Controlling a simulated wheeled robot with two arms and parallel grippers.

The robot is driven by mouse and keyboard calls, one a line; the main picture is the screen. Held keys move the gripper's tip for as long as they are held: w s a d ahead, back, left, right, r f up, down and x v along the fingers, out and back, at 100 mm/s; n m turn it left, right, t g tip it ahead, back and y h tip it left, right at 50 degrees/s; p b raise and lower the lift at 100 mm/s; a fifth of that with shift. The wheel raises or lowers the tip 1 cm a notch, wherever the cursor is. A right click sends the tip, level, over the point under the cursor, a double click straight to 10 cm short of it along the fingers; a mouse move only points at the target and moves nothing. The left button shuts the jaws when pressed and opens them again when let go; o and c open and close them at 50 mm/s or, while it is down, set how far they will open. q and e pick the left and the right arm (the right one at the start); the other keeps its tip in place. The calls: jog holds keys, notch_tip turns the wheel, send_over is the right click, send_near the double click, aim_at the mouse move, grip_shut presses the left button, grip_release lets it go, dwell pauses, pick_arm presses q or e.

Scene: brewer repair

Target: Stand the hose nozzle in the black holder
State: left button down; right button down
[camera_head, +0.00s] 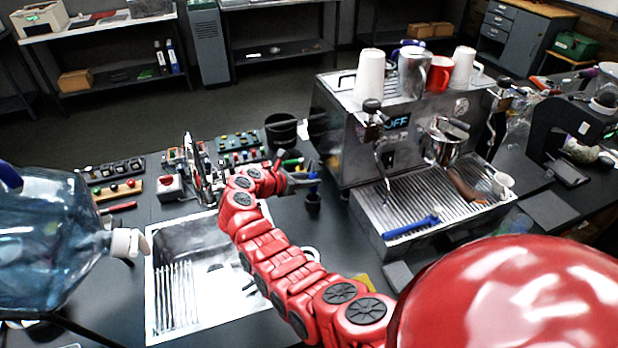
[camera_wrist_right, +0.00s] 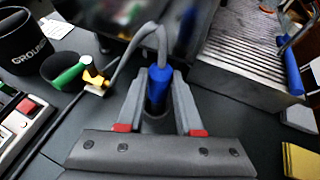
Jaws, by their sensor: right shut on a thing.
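The hose nozzle is blue (camera_head: 312,171) with a grey hose; in the right wrist view the nozzle (camera_wrist_right: 159,88) stands between my finger pads, and the hose loops up from its top. My right gripper (camera_head: 306,181) is shut on the nozzle. The small black holder (camera_head: 313,204) stands on the counter right below the gripper, between the sink and the coffee machine. The nozzle is roughly upright over it. Its lower end is hidden, so I cannot tell whether it is inside the holder. My left gripper is not in view.
The coffee machine (camera_head: 350,125) with its drip tray (camera_head: 400,217) stands to the right. The steel sink (camera_head: 185,250) is left of my arm. A black knock box (camera_head: 281,130) and a green-handled tool (camera_head: 291,162) are behind. A blue water jug (camera_head: 50,240) is at far left.

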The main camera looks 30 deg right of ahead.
jog(key=shift+f+p, duration=0.3)
jog(key=shift+f, duration=0.15)
dwell(0.8)
grip_release()
dwell(0.4)
notch_tip(320, 180, up, 7)
jog(key=p, duration=0.8)
dwell(0.3)
dwell(0.4)
jog(key=shift+f, duration=0.1)
